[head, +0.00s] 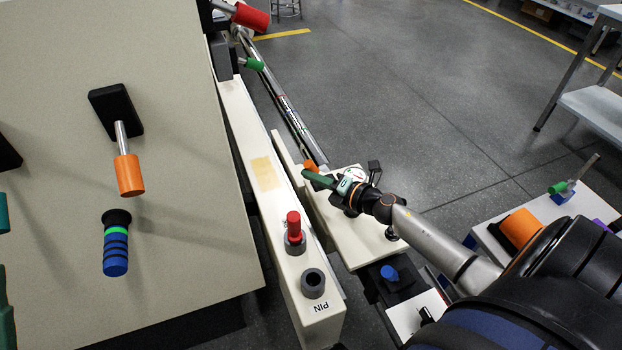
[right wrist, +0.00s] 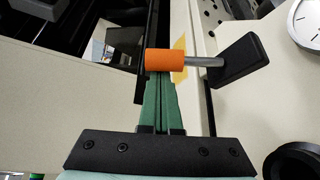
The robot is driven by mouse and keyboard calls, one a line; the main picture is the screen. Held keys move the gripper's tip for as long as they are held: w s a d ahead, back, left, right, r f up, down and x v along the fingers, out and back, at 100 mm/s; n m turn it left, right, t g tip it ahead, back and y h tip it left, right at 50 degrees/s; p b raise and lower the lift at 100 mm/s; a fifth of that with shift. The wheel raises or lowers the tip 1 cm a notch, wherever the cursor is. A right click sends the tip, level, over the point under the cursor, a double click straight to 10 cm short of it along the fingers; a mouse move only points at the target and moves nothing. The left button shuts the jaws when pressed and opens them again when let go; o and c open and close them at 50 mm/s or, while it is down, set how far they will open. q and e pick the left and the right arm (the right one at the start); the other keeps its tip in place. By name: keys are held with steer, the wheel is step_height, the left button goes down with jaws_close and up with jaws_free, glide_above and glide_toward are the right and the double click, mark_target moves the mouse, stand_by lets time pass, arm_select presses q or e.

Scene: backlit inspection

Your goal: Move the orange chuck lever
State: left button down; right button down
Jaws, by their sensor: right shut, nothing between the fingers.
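The orange lever handle (head: 310,165) shows small at the tip of my right gripper in the head view, mostly hidden by it. In the right wrist view the orange handle (right wrist: 165,59) lies crosswise on a grey metal rod that runs to a black arm (right wrist: 240,60). My right gripper (head: 308,178) reaches in from the right. Its green fingers (right wrist: 158,80) are shut together and empty, with the tips right at the handle; I cannot tell if they touch it.
A panel (head: 180,70) at left carries another orange-handled lever (head: 128,175) and a blue ribbed knob (head: 115,255). A red pin (head: 293,225) and a grey socket (head: 313,283) stand on the white beam left of my right gripper. A dial (head: 354,175) sits close beside it.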

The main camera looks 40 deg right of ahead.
steer(key=shift+s+d+r+m+t+y+b, duration=0.1)
steer(key=shift+d+m+t+y+b, duration=0.2)
steer(key=shift+d+m+b, duration=0.35)
steer(key=shift+s+d+r+m+t+b, duration=0.1)
steer(key=shift+d+r+m+t+b, duration=0.2)
steer(key=shift+m+b, duration=0.3)
steer(key=shift+s+d+r, duration=0.15)
steer(key=shift+d+r, duration=0.1)
steer(key=shift+d, duration=0.45)
steer(key=shift+s+d+r, duration=0.1)
steer(key=shift+s+d, duration=0.05)
steer(key=shift+d, duration=0.5)
steer(key=shift+s+d+f, duration=0.15)
steer(key=shift+s+d, duration=0.05)
steer(key=shift+d, duration=0.5)
steer(key=shift+s+d+f, duration=0.15)
steer(key=shift+d, duration=0.5)
steer(key=shift+d, duration=0.15)
